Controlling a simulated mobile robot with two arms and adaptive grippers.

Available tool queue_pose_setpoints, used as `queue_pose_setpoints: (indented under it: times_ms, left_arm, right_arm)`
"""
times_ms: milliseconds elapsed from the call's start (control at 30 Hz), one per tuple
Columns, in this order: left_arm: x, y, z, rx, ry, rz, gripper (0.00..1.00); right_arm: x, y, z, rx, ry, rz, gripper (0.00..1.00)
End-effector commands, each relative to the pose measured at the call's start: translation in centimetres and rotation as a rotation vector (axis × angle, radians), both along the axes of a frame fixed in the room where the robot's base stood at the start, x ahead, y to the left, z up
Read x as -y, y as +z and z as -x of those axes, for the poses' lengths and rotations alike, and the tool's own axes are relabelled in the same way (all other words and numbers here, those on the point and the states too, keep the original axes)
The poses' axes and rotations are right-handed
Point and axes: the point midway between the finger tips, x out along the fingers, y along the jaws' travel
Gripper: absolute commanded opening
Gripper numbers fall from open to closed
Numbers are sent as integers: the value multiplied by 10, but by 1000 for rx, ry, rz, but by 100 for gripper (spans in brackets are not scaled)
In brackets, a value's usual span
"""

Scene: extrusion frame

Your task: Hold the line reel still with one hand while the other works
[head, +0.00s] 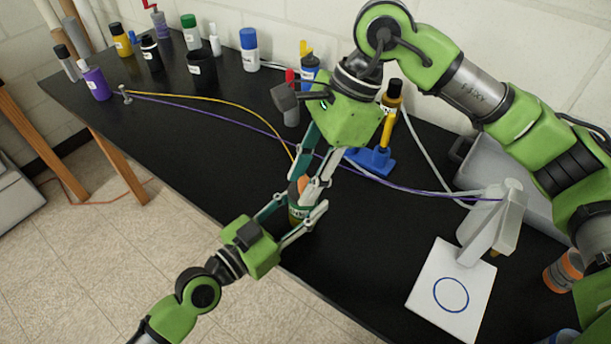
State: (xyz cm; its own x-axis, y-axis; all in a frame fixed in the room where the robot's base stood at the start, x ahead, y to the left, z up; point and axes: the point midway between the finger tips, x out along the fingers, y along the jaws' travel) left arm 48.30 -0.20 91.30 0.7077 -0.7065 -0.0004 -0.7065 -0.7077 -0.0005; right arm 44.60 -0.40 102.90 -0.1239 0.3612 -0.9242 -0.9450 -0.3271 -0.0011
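The line reel seems to be the small dark green, labelled upright thing (296,211) with an orange top, near the table's front edge. A yellow line runs to it from the back left. My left gripper (297,205) comes from the lower left with one finger on each side of its body and looks closed on it. My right gripper (305,186) comes from above, its fingers at the orange top. They hide part of it, and I cannot tell whether they grip it.
A purple line crosses the black table (195,115) from a small post (126,95) to a white stand (485,225) on the right. Several bottles line the back. A blue-based yellow stand (375,160) and a grey bin (480,160) stand behind my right gripper. The left middle is mostly clear.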

Motion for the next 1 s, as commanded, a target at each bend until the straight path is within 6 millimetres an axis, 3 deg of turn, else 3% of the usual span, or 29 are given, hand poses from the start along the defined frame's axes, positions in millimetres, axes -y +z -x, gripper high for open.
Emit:
queue_pose_setpoints:
  times_ms: [267,700,1000]
  left_arm:
    - [0,-1,0,-1,-1,-1,14]
    - [0,-1,0,-2,-1,-1,14]
    - [0,-1,0,-2,-1,-1,14]
  right_arm:
    - [3,10,-2,2,-1,-1,31]
    - [35,90,-12,2,-1,-2,31]
    - [44,111,-15,-1,0,0,31]
